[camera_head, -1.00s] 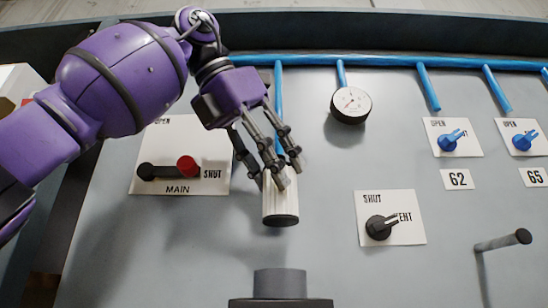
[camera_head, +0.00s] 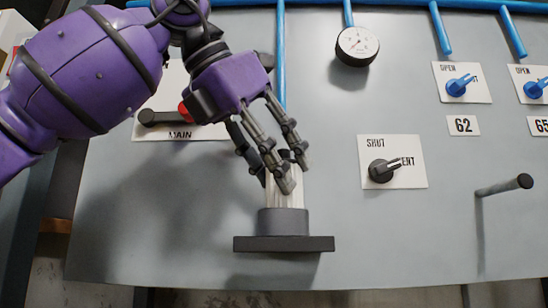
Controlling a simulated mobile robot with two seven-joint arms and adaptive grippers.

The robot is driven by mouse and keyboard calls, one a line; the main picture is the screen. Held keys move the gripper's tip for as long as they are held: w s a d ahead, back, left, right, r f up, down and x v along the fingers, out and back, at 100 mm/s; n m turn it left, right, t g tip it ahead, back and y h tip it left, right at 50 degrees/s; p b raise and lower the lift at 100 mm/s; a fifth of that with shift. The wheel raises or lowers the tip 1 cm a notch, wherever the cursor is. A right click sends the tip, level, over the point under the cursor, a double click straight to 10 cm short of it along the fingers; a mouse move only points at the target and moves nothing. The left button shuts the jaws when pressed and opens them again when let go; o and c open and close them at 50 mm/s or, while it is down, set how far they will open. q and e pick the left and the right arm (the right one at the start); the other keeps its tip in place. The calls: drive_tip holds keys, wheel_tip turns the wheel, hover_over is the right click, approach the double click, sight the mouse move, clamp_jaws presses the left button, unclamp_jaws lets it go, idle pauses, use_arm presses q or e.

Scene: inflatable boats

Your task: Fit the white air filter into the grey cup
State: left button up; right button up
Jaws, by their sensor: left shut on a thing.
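The white air filter (camera_head: 297,196) is a pleated cylinder held upright in my left gripper (camera_head: 283,172), whose fingers are shut around its upper part. The grey cup (camera_head: 283,223) is a short round cup on a dark flat base, directly below the gripper. The filter's dark lower end is hidden by the cup, and its white side meets the cup's rim. I cannot tell how deep inside it sits. The fingers are just above the rim. My right gripper is not in view.
A grey panel carries a MAIN lever (camera_head: 160,117) behind my left arm, a gauge (camera_head: 357,45), a black SHUT knob (camera_head: 382,170), blue knobs (camera_head: 461,85) and a peg handle (camera_head: 505,186). Blue pipes run along the top. The panel around the cup is clear.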

use_arm(q)
drive_tip(key=o, duration=1.4)
drive_tip(key=shift+c, duration=0.2)
drive_tip(key=shift+r, duration=0.1)
wheel_tip(320, 180, up, 7)
drive_tip(key=shift+f, duration=0.1)
